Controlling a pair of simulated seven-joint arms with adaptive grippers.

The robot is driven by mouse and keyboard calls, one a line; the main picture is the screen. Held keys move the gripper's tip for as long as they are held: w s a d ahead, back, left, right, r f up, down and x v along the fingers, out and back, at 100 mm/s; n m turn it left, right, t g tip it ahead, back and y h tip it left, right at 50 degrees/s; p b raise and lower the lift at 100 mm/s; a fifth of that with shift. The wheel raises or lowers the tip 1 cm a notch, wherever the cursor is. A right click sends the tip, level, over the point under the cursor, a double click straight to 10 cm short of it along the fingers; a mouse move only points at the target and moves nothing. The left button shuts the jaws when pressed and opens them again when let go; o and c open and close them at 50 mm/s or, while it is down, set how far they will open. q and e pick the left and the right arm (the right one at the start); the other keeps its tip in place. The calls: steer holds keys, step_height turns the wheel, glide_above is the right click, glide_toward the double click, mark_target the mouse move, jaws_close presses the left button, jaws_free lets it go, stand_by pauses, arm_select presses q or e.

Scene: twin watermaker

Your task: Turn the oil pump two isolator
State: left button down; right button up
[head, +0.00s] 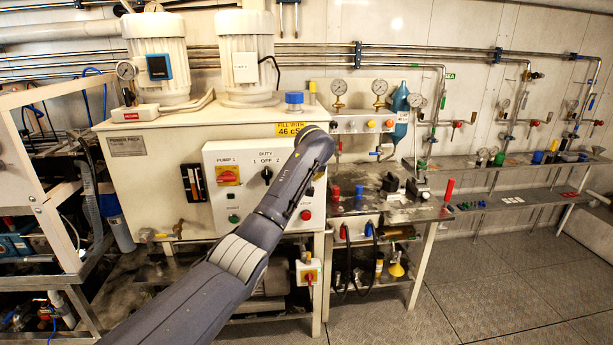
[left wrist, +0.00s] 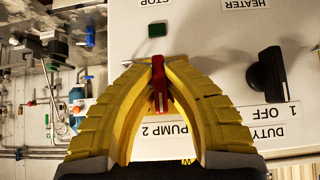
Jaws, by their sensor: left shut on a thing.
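The pump 2 isolator shows in the left wrist view as a red handle (left wrist: 160,92) above the upside-down PUMP 2 label (left wrist: 165,130). My left gripper (left wrist: 158,66) has its yellow fingers closed on this red handle, one on each side, with the tips close to the panel. Any yellow plate behind the handle is mostly hidden by the fingers. In the head view my left arm reaches over the right part of the white control box (head: 222,158) and hides the pump 2 isolator and nearly all of the gripper. My right gripper is in neither view.
The black duty switch (head: 267,174) also shows beside the fingers in the left wrist view (left wrist: 267,75). The red pump 1 isolator (head: 228,176) is at the box's left. A bench (head: 400,212) with fittings stands to the right.

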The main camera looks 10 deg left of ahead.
arm_select(q)
steer(key=shift+f, duration=0.1)
stand_by(0.3)
steer(key=c, duration=1.5)
jaws_free()
steer(key=shift+o, duration=0.2)
steer(key=v, duration=1.2)
